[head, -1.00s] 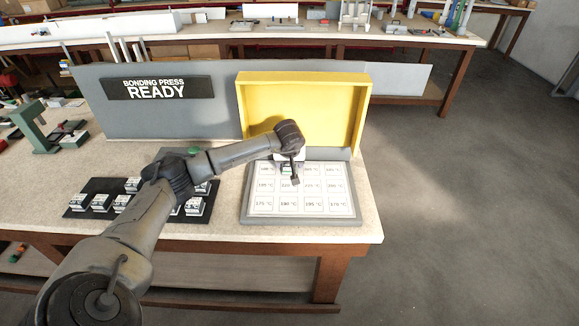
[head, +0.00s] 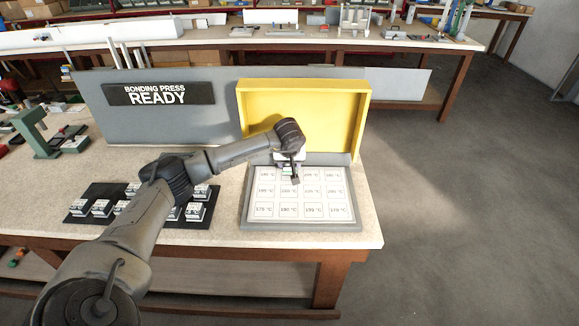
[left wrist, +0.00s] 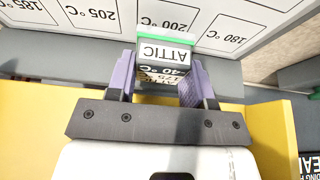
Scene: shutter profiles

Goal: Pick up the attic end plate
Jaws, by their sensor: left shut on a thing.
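The attic end plate (left wrist: 165,52) is a small block with a green and white edge, a white label reading ATTIC and a temperature label below it. It shows in the left wrist view between the two purple fingers of my left gripper (left wrist: 160,82), which is shut on it. In the head view my left gripper (head: 291,174) is over the back part of the grey plate with temperature cells (head: 246,215). I cannot tell whether the end plate touches a cell or hangs just above it. My right gripper is not in view.
A yellow press hood (head: 305,115) stands open behind the temperature plate. A black tray (head: 77,213) with several small labelled blocks lies to the left. A grey panel with a sign reading BONDING PRESS READY (head: 157,92) stands behind. The table's right edge is close by.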

